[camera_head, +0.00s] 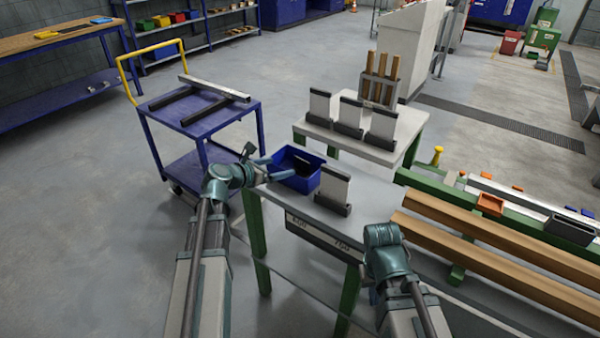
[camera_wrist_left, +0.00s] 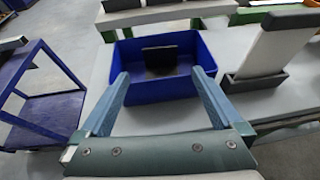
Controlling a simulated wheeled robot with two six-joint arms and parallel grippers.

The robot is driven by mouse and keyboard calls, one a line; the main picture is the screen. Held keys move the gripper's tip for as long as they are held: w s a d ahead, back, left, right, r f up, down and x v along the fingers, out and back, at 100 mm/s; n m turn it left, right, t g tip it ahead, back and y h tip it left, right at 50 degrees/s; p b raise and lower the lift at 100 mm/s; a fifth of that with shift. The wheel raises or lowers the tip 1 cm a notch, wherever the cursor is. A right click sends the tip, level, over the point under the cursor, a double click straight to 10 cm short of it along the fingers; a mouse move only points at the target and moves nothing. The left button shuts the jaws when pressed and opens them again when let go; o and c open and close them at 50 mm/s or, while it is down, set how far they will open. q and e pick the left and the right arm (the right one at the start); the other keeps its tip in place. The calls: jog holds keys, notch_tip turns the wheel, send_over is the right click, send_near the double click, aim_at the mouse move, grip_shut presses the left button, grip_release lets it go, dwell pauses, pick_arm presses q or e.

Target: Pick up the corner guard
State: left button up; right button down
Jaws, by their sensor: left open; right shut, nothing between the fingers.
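A dark, flat piece (camera_wrist_left: 160,60), which looks like the corner guard, stands in the blue bin (camera_wrist_left: 185,86) in the left wrist view. My left gripper (camera_head: 275,168) is open and empty at the bin's left side. In the left wrist view its two fingers (camera_wrist_left: 160,76) point at the bin, one toward each side. My right gripper (camera_head: 383,236) is at the table's front, shut and empty, its fingers mostly hidden.
A grey plate in a dark holder (camera_head: 333,188) stands right of the bin. A white table (camera_head: 360,147) behind carries several similar plates. A blue cart (camera_head: 205,120) with metal bars stands left. Long brown beams (camera_head: 490,258) lie at the right.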

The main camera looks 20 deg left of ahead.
pick_arm(q)
jog(key=b, duration=0.2)
send_near(301, 162)
jog(key=x, duration=0.3)
jog(key=shift+d+r, duration=0.1)
jog(key=shift+d, duration=0.05)
jog(key=b+x, duration=0.1)
jog(key=x, duration=0.4)
jog(key=shift+w+b, duration=0.25)
jog(key=shift+b, duration=0.15)
jog(key=c, duration=1.1)
